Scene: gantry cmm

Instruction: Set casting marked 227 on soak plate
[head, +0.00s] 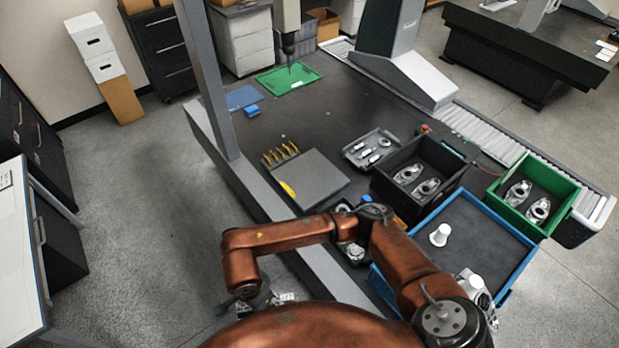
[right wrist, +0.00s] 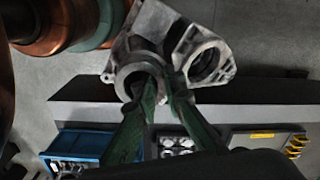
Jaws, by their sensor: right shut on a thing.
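My right gripper (right wrist: 163,98) is shut on a grey metal casting (right wrist: 165,55) with two round bores. In the right wrist view its green fingers meet at the casting, which is off the table's edge with floor behind it. In the head view the right gripper (head: 262,303) and part of the casting show low in the picture, partly hidden by my arm. No number is readable on it. A flat grey plate (head: 318,180), likely the soak plate, lies bare on the dark table with yellow clips beside it. My left gripper is not in view.
A black bin (head: 378,187) and a green bin (head: 567,196) each hold castings. A grey tray (head: 358,152) of small parts sits behind the plate. A gantry upright (head: 208,80) rises at the table's left edge.

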